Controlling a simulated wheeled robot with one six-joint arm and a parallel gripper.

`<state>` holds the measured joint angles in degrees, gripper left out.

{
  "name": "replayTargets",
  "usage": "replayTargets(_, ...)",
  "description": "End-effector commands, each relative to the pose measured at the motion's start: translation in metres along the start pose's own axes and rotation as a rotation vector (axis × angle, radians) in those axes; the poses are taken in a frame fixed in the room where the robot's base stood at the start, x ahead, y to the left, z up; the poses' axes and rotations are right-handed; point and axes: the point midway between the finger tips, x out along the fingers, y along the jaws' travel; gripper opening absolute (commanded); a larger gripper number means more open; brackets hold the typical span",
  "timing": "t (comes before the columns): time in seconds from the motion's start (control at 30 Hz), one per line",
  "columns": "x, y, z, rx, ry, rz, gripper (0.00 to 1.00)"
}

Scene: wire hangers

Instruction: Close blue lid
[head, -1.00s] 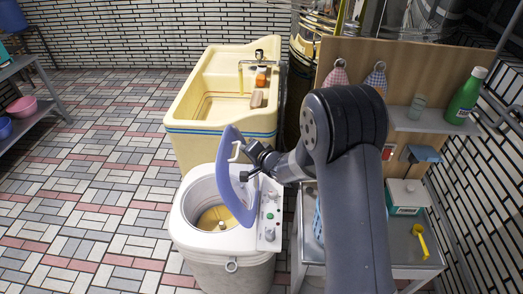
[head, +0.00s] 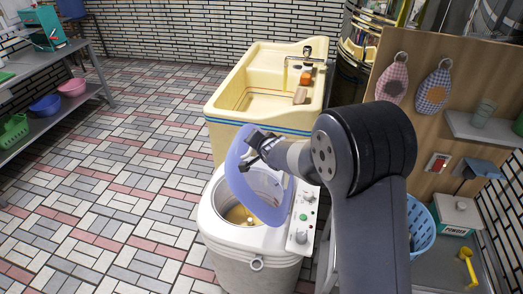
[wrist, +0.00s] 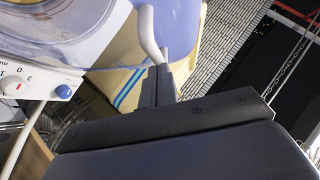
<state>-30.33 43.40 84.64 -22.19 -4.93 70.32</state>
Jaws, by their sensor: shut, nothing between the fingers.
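The blue lid (head: 239,179) of the white washing machine (head: 238,250) stands raised and tilted over the drum opening, with a clear window in its middle. Its blue rim also shows in the wrist view (wrist: 183,28). My gripper (head: 256,148) is at the lid's upper edge, its fingers shut and empty. In the wrist view the shut fingertips (wrist: 157,82) are close beside the lid's white handle (wrist: 149,32); I cannot tell whether they touch. The lid partly covers the view into the tub.
A yellow sink (head: 226,109) stands behind the machine. Shelves with basins (head: 45,105) stand at left. The tiled floor (head: 120,190) between is clear.

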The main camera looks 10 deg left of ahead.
Motion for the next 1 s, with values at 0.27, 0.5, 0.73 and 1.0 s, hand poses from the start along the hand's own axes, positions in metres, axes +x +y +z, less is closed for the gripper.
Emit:
replayTargets(0.27,0.02,-0.001,0.017,-0.046,0.003,0.041,0.0)
replayTargets(0.5,0.027,-0.009,0.029,-0.083,-0.006,0.077,0.0)
replayTargets(0.73,0.035,-0.016,0.04,-0.118,-0.015,0.113,0.0)
replayTargets(1.0,0.046,-0.022,0.052,-0.162,-0.014,0.158,0.0)
